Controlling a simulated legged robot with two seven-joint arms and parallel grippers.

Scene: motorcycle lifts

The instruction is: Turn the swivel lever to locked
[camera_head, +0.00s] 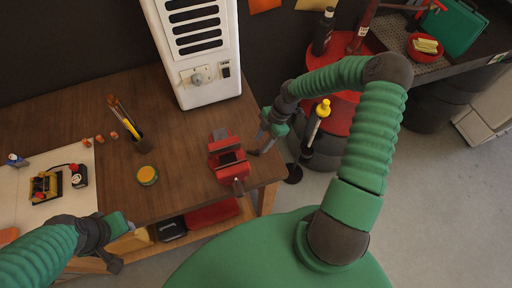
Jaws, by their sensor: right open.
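A red bench vise (228,158) stands near the right edge of the wooden workbench (185,130). A dark knob or handle end (238,187) shows at its front. I cannot clearly make out which part is the swivel lever, or its position. My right gripper (259,146) is open just right of the vise, near the bench edge. A small dark piece there may be its fingertip or a lever; contact cannot be told. My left gripper (122,246) hangs at the bench's front edge, far left of the vise, and its jaw state is unclear.
A white machine (205,90) stands behind the vise. A pen cup (133,130) and a yellow tin (147,175) are to the left. Bench space between tin and vise is clear.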

